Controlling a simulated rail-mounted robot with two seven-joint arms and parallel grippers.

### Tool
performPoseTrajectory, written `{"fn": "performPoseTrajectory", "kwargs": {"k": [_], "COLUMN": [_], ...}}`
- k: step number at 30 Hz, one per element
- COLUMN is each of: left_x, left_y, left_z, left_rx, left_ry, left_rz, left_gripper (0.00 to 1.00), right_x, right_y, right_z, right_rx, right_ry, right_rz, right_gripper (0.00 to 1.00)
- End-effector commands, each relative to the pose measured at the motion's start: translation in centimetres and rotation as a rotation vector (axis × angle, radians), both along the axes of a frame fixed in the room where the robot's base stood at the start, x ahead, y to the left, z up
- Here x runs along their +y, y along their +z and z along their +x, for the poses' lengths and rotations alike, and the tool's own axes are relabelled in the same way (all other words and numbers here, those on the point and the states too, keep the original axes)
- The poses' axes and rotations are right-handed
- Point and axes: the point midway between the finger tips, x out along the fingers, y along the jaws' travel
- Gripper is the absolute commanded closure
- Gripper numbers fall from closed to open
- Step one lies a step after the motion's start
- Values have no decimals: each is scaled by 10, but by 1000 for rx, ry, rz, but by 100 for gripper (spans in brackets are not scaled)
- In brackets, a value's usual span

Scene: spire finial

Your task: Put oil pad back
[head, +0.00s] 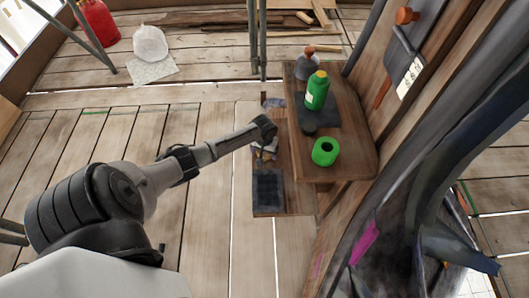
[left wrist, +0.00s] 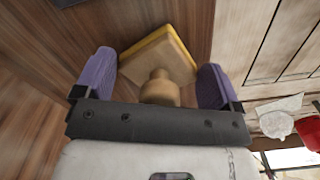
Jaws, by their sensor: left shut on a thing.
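The oil pad is a square wooden block with a yellow edge layer and a round wooden knob; it shows in the left wrist view (left wrist: 172,52). My left gripper (left wrist: 157,72) has its two purple fingers on either side of the pad and is shut on it. In the head view the gripper (head: 266,143) is over the lower wooden board, left of the raised shelf, and the pad is mostly hidden below it. A dark rectangular tray (head: 268,188) lies on that board, nearer than the gripper. My right gripper is not in view.
The raised wooden shelf (head: 350,130) holds a green bottle (head: 315,92), a green ring-shaped object (head: 325,151) and a grey wooden-knobbed tool (head: 307,65). Dark curved structure stands at right. Plank floor at left is clear; a red can (head: 97,22) and white bag (head: 150,43) stand behind.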

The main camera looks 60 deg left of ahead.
Motion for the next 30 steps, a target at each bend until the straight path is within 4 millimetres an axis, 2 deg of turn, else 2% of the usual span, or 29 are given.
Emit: {"fn": "performPoseTrajectory", "kwargs": {"k": [8,9,11,12,20,23,30], "left_x": [0,0,0,0,0,0,0], "left_y": [-3,-3,-3,-3,-1,11,56], "left_z": [0,0,0,0,0,0,1], "left_rx": [-1,-1,-1,-1,-1,-2,-2], "left_ry": [1,1,1,0,0,0,0], "left_rz": [-1,0,0,0,1,1,1], "left_gripper": [30,8,2,0,0,0,0], "right_x": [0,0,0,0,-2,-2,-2], "right_y": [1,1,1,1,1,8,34], "right_z": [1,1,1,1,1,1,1], "right_rx": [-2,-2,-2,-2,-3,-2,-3], "right_ry": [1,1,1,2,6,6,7], "right_rz": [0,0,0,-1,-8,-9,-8], "right_gripper": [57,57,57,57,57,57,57]}}
